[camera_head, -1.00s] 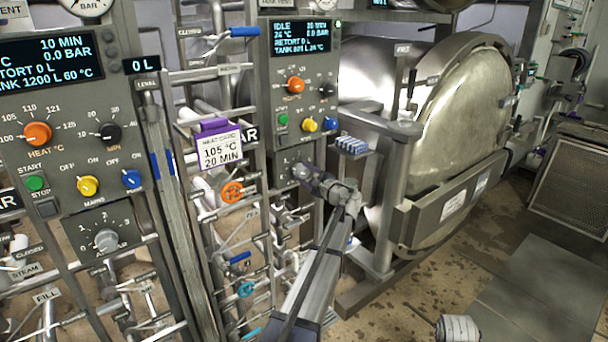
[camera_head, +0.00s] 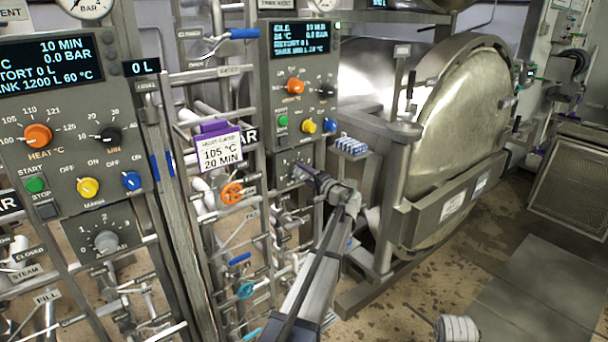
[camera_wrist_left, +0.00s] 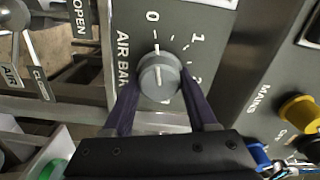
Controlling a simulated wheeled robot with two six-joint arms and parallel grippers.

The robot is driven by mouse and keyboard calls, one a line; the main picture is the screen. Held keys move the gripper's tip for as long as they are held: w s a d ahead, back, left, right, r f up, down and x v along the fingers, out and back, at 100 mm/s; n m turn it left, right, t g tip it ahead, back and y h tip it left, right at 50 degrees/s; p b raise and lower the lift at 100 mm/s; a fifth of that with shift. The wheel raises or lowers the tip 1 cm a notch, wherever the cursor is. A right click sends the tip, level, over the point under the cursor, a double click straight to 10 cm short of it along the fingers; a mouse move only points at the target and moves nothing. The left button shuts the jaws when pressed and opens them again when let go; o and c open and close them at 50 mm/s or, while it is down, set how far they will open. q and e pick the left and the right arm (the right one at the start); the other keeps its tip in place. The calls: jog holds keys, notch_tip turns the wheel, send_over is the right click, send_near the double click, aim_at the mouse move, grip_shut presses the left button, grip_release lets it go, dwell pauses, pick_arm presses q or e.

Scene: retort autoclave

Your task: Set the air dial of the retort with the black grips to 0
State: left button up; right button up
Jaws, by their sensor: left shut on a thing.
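The grey air dial (camera_wrist_left: 159,78) sits on a grey panel in the left wrist view, beside the label AIR BAR and the marks 0, 1 and 2. A white line on its face points roughly toward the 0. My left gripper (camera_wrist_left: 160,88) has its two dark fingers on either side of the dial, shut on it. In the head view my left gripper (camera_head: 300,170) reaches the low part of the middle control panel (camera_head: 297,110) and hides the dial there. The retort (camera_head: 455,130) right of that panel has a black grip (camera_head: 411,84).
A second control panel (camera_head: 70,135) with its own air dial (camera_head: 106,241) stands at the left. A heat card (camera_head: 219,152) hangs between the panels among pipes and valves. In the left wrist view a yellow knob (camera_wrist_left: 298,110) is at the right. Floor is open at the lower right.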

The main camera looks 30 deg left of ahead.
pick_arm(q)
jog(key=shift+n, duration=0.4)
jog(key=o, duration=1.4)
jog(key=shift+c, duration=0.2)
jog(key=v, duration=0.7)
jog(key=shift+s+d, duration=0.2)
jog(key=shift+d, duration=0.2)
jog(key=s+d+f+g+h, duration=0.3)
jog(key=s+d+f+h, duration=0.5)
jog(key=s+d+f, duration=1)
jog(key=s+d+f+m+g+h, duration=0.2)
jog(key=s+d+f+g+h, duration=0.2)
jog(key=s+d, duration=1.3)
jog(key=d+h, duration=0.1)
jog(key=h, duration=0.2)
jog(key=shift+s+m, duration=0.3)
jog(key=shift+s, duration=0.05)
